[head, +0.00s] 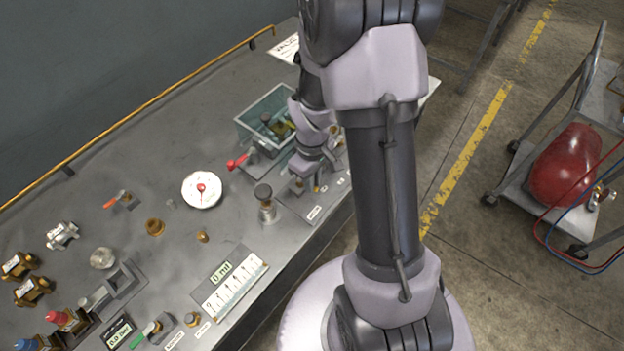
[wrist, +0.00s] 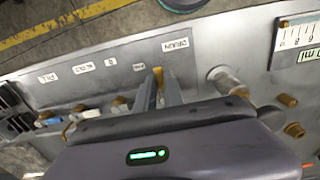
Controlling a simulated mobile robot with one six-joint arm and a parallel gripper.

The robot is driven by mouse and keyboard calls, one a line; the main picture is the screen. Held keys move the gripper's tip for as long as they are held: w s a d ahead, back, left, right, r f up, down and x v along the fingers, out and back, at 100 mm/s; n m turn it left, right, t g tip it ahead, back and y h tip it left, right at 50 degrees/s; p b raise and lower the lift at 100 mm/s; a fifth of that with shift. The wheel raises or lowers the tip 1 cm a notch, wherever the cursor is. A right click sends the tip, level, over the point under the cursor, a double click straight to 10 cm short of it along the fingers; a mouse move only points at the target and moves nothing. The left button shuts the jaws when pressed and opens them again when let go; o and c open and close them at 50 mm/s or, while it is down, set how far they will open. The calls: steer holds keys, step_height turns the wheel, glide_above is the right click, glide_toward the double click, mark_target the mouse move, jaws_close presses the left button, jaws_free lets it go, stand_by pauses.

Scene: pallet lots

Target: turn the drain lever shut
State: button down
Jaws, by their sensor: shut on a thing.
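The drain lever (wrist: 159,78) is a small yellow handle on the grey bench panel, close to a white label reading DRAIN (wrist: 175,45) in the wrist view. My gripper (wrist: 159,92) has its two grey fingers on either side of the yellow lever, shut on it. In the head view a bit of yellow lever (head: 317,186) shows just below my gripper (head: 310,178) near the bench's right edge. The lever's base and pivot are mostly hidden by my fingers, so its exact angle is hard to tell.
A green-tinted bin (head: 250,125) with parts stands behind my gripper. A row of small white labels (wrist: 81,68) runs along the panel.

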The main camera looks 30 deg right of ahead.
steer(key=m, duration=0.1)
steer(key=a+m+b, duration=0.1)
steer(key=m, duration=0.1)
steer(key=a+m+b, duration=0.1)
steer(key=m, duration=0.1)
steer(key=shift+f, duration=0.1)
steer(key=m, duration=0.2)
steer(key=a+m+b, duration=0.1)
steer(key=m, duration=0.1)
steer(key=m+b, duration=0.1)
steer(key=shift+w+a+m, duration=0.3)
steer(key=shift+m, duration=0.1)
steer(key=m+b, duration=0.1)
steer(key=m, duration=0.1)
steer(key=w+a+m, duration=0.1)
steer(key=m, duration=0.1)
steer(key=shift+b, duration=0.4)
steer(key=shift+w+a+m+b, duration=0.15)
steer(key=shift+w+m+b, duration=0.1)
steer(key=shift+m, duration=0.5)
steer(key=shift+w+a+m+b, duration=0.1)
steer(key=shift+w+m+b, duration=0.1)
steer(key=shift+m, duration=0.55)
steer(key=c, duration=1.5)
jaws_free()
steer(key=shift+o, duration=0.2)
